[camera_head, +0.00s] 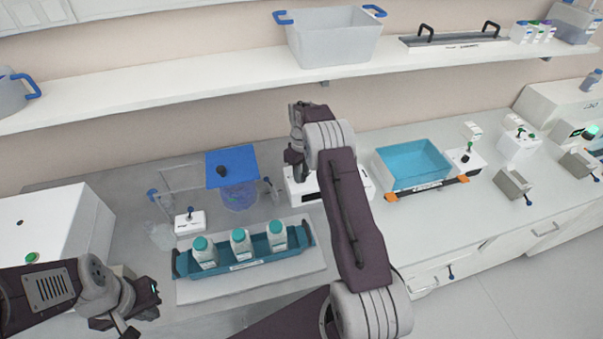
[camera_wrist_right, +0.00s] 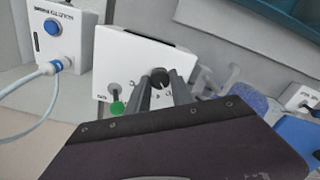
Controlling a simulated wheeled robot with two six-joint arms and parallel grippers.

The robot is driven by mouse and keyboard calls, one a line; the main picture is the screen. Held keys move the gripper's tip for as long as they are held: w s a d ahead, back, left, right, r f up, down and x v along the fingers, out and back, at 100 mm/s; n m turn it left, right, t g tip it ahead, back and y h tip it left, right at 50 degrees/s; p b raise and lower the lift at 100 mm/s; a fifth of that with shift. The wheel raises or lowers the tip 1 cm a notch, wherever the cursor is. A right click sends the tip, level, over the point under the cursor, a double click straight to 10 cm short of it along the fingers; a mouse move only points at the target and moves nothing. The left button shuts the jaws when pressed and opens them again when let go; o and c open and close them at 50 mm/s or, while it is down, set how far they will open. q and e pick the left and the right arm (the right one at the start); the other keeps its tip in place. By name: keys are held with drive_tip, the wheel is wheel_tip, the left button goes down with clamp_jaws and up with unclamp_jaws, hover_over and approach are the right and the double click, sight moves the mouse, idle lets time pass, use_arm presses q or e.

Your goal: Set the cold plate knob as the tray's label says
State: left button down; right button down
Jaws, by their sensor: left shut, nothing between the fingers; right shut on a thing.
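A white box with a round black knob (camera_wrist_right: 160,77) on its face fills the middle of the right wrist view. I take it to be the white unit (camera_head: 303,190) below my right gripper (camera_head: 297,165) in the head view. My right gripper's fingers (camera_wrist_right: 161,92) are shut on the black knob. The knob's pointer setting cannot be read. A blue tray (camera_head: 283,252) holds three teal-capped white bottles (camera_head: 240,243) and sits on a pale flat plate (camera_head: 250,291). Its front label (camera_head: 245,266) is too small to read. My left gripper (camera_head: 145,305) is shut and empty at lower left.
A green-tipped lever (camera_wrist_right: 117,107) stands on the box beside the knob. A blue-button box with a hose (camera_wrist_right: 53,27) is left of it. A blue-lidded vessel (camera_head: 232,167) and a small switch box (camera_head: 189,221) stand nearby. A blue bin (camera_head: 412,162) stands at right.

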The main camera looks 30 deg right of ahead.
drive_tip(key=m, duration=0.3)
drive_tip(key=shift+r+m+p, duration=0.15)
drive_tip(key=shift+m+p, duration=0.15)
drive_tip(key=shift+p, duration=0.05)
drive_tip(key=shift+w+d+m, duration=0.1)
drive_tip(key=shift+m, duration=2.3)
drive_tip(key=c, duration=1.3)
unclamp_jaws()
drive_tip(key=shift+o, duration=0.8)
